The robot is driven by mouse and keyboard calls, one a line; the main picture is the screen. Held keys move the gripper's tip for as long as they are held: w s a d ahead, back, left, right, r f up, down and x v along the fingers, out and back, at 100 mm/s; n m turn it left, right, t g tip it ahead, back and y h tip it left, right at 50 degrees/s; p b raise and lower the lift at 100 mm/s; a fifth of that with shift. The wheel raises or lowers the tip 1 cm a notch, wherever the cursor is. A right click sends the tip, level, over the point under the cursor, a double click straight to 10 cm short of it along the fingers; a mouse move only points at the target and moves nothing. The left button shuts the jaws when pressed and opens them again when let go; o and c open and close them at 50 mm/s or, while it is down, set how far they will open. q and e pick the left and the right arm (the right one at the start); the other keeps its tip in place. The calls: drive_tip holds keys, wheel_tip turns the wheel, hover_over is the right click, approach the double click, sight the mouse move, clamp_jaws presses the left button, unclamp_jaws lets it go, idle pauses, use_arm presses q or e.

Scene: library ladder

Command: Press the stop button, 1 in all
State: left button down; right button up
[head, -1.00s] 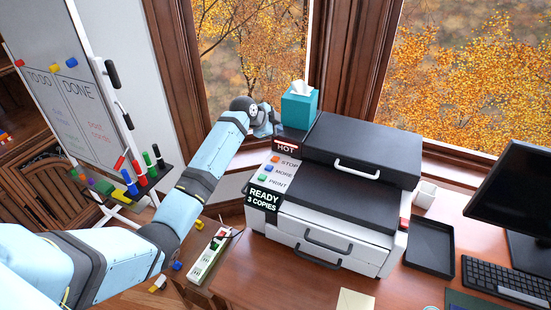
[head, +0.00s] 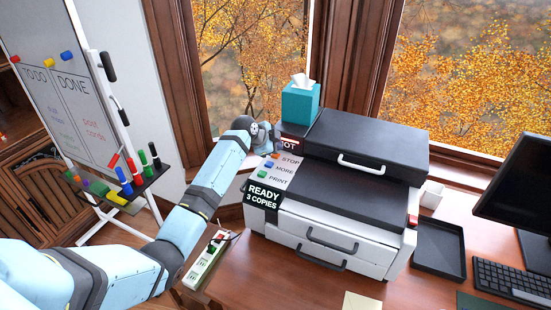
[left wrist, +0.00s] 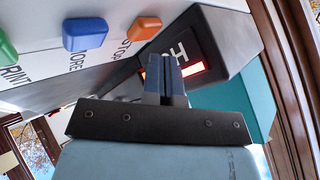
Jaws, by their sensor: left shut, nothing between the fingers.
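The stop button (head: 275,156) is a small orange block beside the word STOP on the printer's (head: 335,190) control panel. In the left wrist view the orange stop button (left wrist: 145,28) is at top centre, left of the fingers. My left gripper (left wrist: 169,66) is shut and empty, in front of the lit HOT sign (left wrist: 190,68). It looks apart from the stop button. In the head view my left gripper (head: 273,144) is at the panel's back left corner, covering part of the HOT sign (head: 291,144). My right gripper is not in view.
The blue MORE button (head: 270,165) and green PRINT button (head: 262,174) sit just below stop. A teal tissue box (head: 299,104) stands behind the panel. A whiteboard (head: 70,110) with markers is at left. A power strip (head: 208,258) lies by the desk's left edge.

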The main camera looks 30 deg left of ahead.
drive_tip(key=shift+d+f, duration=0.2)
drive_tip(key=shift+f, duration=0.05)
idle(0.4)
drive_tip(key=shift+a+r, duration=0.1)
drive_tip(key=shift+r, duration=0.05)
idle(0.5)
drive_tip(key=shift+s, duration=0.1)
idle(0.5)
use_arm(q)
drive_tip(key=shift+f, duration=0.1)
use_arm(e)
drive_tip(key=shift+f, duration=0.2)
use_arm(q)
drive_tip(key=shift+f, duration=0.25)
drive_tip(key=shift+f, duration=0.1)
